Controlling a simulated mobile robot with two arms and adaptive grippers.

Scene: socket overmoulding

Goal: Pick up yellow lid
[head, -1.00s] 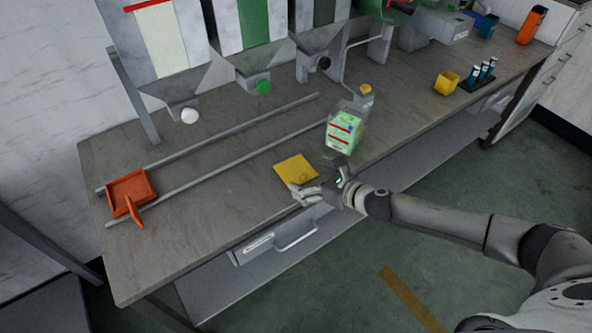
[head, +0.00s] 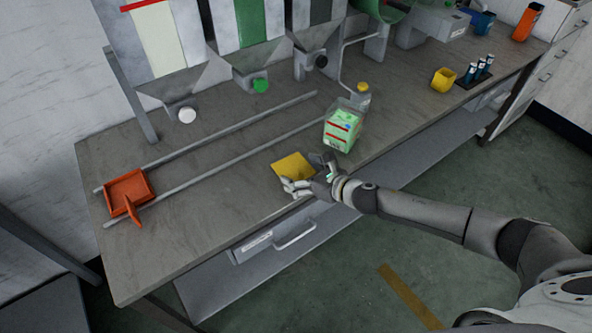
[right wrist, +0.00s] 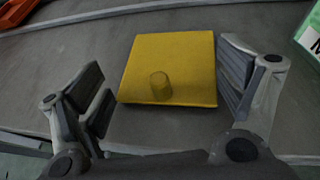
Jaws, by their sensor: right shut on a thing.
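The yellow lid (head: 292,166) is a flat square plate near the front edge of the workbench. In the right wrist view the lid (right wrist: 170,60) shows a short round knob on top. My right gripper (head: 306,173) is at the lid's front right side, with one finger on either side of it. It is shut on the lid by its edges. I cannot tell whether the lid is clear of the bench top. My left gripper is not in view.
An orange tray (head: 128,190) sits at the left by two metal rails. A yellow cup (head: 444,79) and a tube rack (head: 476,75) stand at the back right.

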